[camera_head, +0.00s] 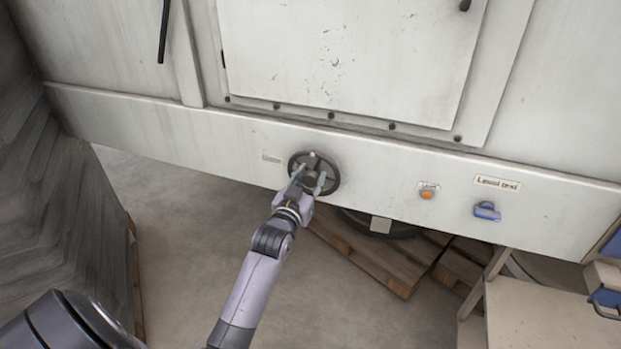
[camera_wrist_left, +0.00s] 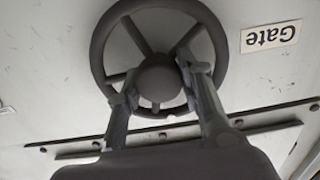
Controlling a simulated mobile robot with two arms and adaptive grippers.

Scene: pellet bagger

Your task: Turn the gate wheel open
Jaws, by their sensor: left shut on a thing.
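The gate wheel (camera_head: 332,163) is a dark, spoked handwheel with a round hub on the front of the pale machine. In the left wrist view the wheel (camera_wrist_left: 101,42) fills the upper left, with its hub (camera_wrist_left: 158,78) in the middle. My left gripper (camera_head: 312,178) is at the wheel, its two fingers (camera_wrist_left: 157,85) on either side of the hub, shut on the wheel. The exact contact under the fingertips is partly hidden. A label reading "Gate" (camera_wrist_left: 271,36) is beside the wheel. My right gripper is not in view.
To the right on the panel are an orange button (camera_head: 427,195) and a blue handle (camera_head: 487,211). A wooden pallet (camera_head: 370,255) lies under the machine. A beige bench (camera_head: 540,315) stands at the lower right, and a grey wrapped stack (camera_head: 60,200) at the left. Floor between is clear.

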